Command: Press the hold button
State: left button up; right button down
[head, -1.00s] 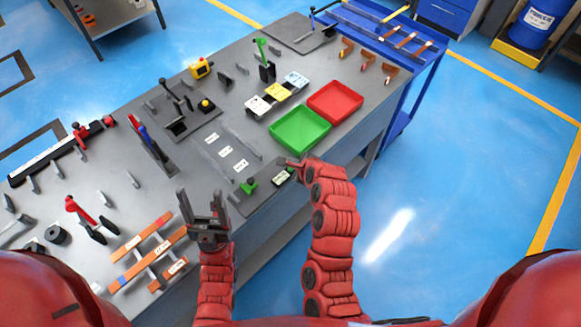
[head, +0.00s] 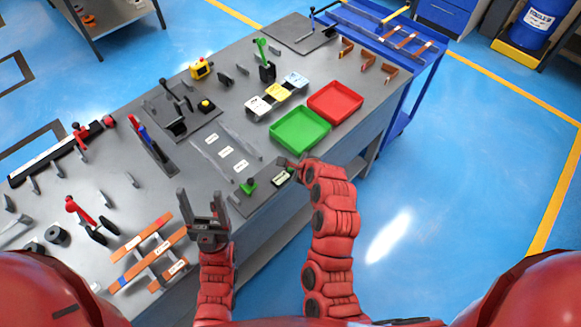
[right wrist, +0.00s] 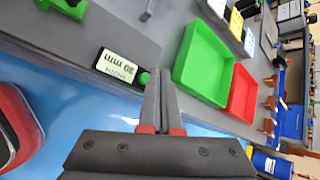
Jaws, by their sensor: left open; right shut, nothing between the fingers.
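A small black gauge with a white display (head: 283,177) sits on a dark plate at the table's front edge. In the right wrist view its display (right wrist: 118,68) shows "30 mm" upside down, and a round green button (right wrist: 144,78) is at its end. My right gripper (right wrist: 161,76) is shut and empty, its tips close beside the green button; I cannot tell whether they touch it. In the head view the right gripper (head: 283,162) is beside the gauge, partly hidden by its wrist. My left gripper (head: 203,194) is open and empty over the front of the table.
A green clamp-like part (head: 248,186) stands left of the display on the same plate. A green tray (head: 300,142) and a red tray (head: 335,113) lie beyond it. Copper bars on a rack (head: 150,250) are left of my left gripper. The floor at right is clear.

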jog(key=shift+f, duration=0.15)
dwell(0.5)
jog(key=shift+f, duration=0.25)
jog(key=shift+f+b, duration=0.35)
jog(key=shift+f, duration=0.15)
dwell(0.9)
jog(key=shift+r, duration=0.15)
jog(key=shift+r+p, duration=0.65)
jog(key=shift+r, duration=0.15)
notch_tip(320, 180, up, 5)
jog(key=p, duration=0.3)
jog(key=shift+p, duration=0.3)
dwell(0.5)
